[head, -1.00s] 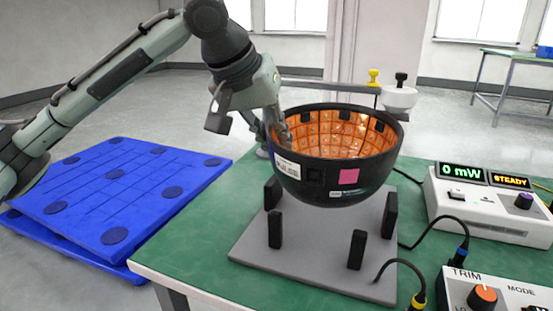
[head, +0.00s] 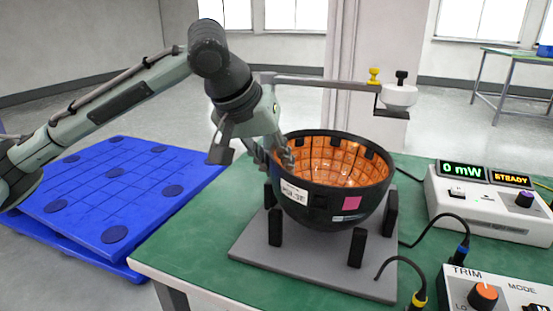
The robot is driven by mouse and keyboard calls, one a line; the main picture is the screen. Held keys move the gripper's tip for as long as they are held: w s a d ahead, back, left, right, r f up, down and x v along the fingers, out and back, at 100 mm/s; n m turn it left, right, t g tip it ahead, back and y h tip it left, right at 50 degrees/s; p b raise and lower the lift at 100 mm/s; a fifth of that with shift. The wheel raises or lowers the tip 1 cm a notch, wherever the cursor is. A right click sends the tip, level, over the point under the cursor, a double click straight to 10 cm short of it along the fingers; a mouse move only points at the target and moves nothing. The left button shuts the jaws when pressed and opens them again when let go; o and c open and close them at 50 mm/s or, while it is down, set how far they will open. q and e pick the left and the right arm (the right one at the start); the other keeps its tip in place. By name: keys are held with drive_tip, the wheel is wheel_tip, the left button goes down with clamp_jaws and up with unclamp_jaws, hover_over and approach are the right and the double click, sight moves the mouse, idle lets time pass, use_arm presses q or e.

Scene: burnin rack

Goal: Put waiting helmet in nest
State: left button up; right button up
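The helmet (head: 330,205) is a black bowl, open side up, with an orange tiled lining, a white label and a pink square on its outside. It sits low among the black posts of the nest, a grey plate (head: 310,268) on the green bench. Whether it rests on the plate is hard to tell. My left gripper (head: 276,152) is at the helmet's left rim, one finger inside and the other outside, shut on the wall. Its outer fingertip is partly hidden. My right gripper is not in view.
A meter (head: 490,205) reading 0 mW and STEADY and a TRIM box (head: 495,292) stand at the right, with cables nearby. An overhead arm with a white head (head: 398,95) reaches over the back. Blue pallets (head: 105,195) lie on the floor at the left.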

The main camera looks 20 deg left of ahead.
use_arm(q)
drive_tip(key=shift+o, duration=0.8)
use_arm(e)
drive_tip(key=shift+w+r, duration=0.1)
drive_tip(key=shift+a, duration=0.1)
use_arm(q)
drive_tip(key=shift+r, duration=0.3)
drive_tip(key=v, duration=0.4)
drive_tip(key=shift+w+r, duration=0.1)
drive_tip(key=shift+r, duration=0.3)
drive_tip(key=p, duration=0.1)
approach(272, 147)
drive_tip(key=shift+f, duration=0.25)
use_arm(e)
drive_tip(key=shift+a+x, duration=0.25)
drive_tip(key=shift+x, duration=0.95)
